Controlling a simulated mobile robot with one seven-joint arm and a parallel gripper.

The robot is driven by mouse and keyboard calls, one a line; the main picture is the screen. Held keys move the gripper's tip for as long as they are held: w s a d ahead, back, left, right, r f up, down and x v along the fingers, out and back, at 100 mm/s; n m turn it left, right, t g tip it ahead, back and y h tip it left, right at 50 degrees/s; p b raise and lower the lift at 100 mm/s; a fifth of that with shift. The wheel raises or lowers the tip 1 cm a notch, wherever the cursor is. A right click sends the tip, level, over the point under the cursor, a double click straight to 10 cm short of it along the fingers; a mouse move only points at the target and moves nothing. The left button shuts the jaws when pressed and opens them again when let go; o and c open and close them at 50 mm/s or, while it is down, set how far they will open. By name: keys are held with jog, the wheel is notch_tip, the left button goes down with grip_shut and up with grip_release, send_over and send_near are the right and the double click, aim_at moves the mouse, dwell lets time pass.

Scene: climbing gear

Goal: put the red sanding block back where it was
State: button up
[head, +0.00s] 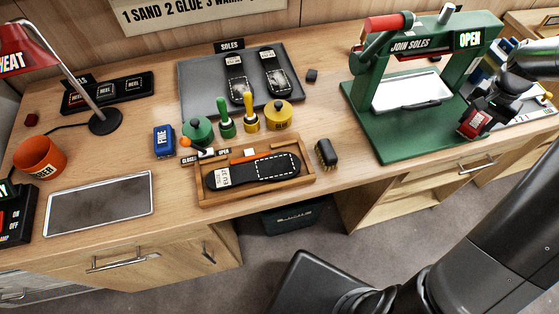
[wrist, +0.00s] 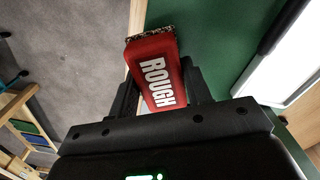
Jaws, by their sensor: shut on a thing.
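The red sanding block (head: 474,123), labelled ROUGH, is in my gripper (head: 484,117) at the right of the head view, over the right edge of the green press base. In the wrist view the red block (wrist: 155,72) sits between the two dark fingers of my gripper (wrist: 160,80), with its gritty end pointing away. The gripper is shut on it. A blue block (head: 164,141) labelled FINE stands on the bench left of the green pot. The head view does not show clearly whether the red block touches anything beneath it.
The green press (head: 420,75) stands close to my gripper, its pale tray open. A wooden holder (head: 305,187) with a sole, a brush (head: 326,153), glue pots and a grey soles mat (head: 205,95) fill the middle. Bare bench shows around the blue block and left of the press.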

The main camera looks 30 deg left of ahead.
jog(key=shift+d, duration=0.65)
jog(key=shift+s+d+r, duration=0.1)
jog(key=shift+r, duration=0.05)
jog(key=s+a+r+m, duration=0.3)
jog(key=s+a+r, duration=0.4)
jog(key=s+a, duration=0.5)
jog(key=s+a+r+m, duration=0.2)
jog(key=s+a+r, duration=0.5)
jog(key=s+a, duration=0.45)
jog(key=n, duration=1.7)
send_over(176, 193)
jog(key=f, duration=1.3)
jog(key=shift+w+d+f, duration=0.15)
jog(key=shift+w+d, duration=0.1)
jog(key=shift+w, duration=0.05)
jog(key=shift+s+a+f, duration=0.3)
jog(key=shift+s+f, duration=0.05)
jog(key=shift+f, duration=1.9)
